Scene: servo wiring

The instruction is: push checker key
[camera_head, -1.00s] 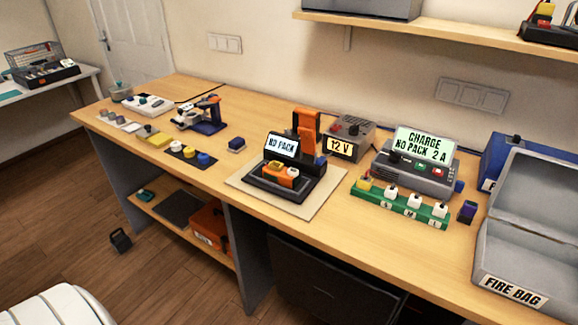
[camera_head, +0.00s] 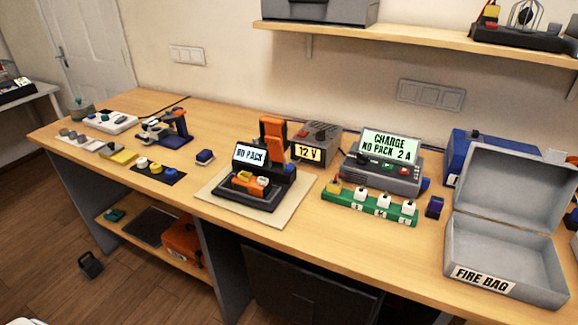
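The checker (camera_head: 247,196) is a black device on a beige mat (camera_head: 212,194) at the middle of the bench. Its small screen (camera_head: 250,154) reads "NO PACK". An orange part with a yellow and a white piece (camera_head: 249,182) sits on its front; which piece is the key is too small to tell. A tall orange part (camera_head: 272,141) stands behind it. Neither of my grippers shows in the head view.
The charger (camera_head: 384,170) reads "CHARGE NO PACK 2 A", with a green strip (camera_head: 369,208) before it. A "12 V" box (camera_head: 319,137) stands behind the checker. An open grey fire bag box (camera_head: 508,262) is at right. Small parts line the left of the wooden bench (camera_head: 215,130).

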